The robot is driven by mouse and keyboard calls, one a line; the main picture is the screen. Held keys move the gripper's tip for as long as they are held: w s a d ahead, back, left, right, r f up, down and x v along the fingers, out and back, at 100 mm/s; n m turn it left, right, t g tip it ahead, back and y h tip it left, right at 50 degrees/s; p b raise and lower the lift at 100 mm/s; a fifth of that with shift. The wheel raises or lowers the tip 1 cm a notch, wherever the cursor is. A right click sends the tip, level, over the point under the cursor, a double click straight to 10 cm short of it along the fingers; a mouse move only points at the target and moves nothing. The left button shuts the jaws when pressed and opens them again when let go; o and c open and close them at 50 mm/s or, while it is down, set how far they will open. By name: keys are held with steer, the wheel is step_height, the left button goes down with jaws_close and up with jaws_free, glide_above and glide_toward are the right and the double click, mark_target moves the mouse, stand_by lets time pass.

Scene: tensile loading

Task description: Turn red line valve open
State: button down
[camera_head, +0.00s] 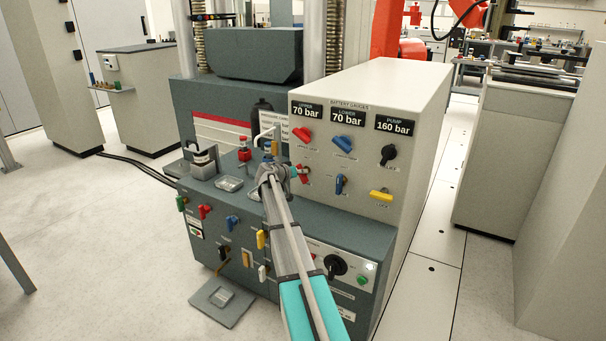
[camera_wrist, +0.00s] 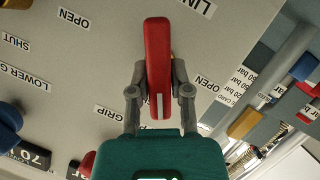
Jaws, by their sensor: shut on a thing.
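The red line valve handle (camera_wrist: 157,60) stands out from the beige panel in the wrist view, its long side running nearly up and down the picture. My gripper (camera_wrist: 158,78) is shut on it, one finger on each side. In the head view the red handle (camera_head: 304,174) shows at the tip of my gripper (camera_head: 294,172), partly covered by it, on the lower left of the gauge panel. Labels reading "OPEN" (camera_wrist: 73,19) and a cut-off "LIN" (camera_wrist: 200,7) lie around it.
Another red handle (camera_head: 302,135) is above on the panel (camera_head: 425,110), with blue handles (camera_head: 341,145) (camera_head: 340,184), a black knob (camera_head: 388,155) and a yellow handle (camera_head: 381,196) to the right. Small fixtures (camera_head: 203,160) stand on the ledge left of my arm.

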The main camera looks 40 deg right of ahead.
steer(key=n+b, duration=0.1)
steer(key=w+n+g+h, duration=0.1)
steer(key=shift+a+f+n+b, duration=0.3)
steer(key=shift+a+n+b, duration=0.05)
steer(key=shift+n, duration=0.05)
steer(key=shift+f+n+g+h+b, duration=0.1)
steer(key=shift+n+g+h+b, duration=0.5)
steer(key=shift+n+b, duration=0.9)
steer(key=shift+n+g+h+b, duration=0.3)
steer(key=shift+n+h+b, duration=0.65)
steer(key=shift+n, duration=0.95)
steer(key=c, duration=0.6)
jaws_free()
steer(key=shift+d, duration=0.1)
steer(key=shift+o, duration=0.2)
steer(key=shift+s, duration=0.15)
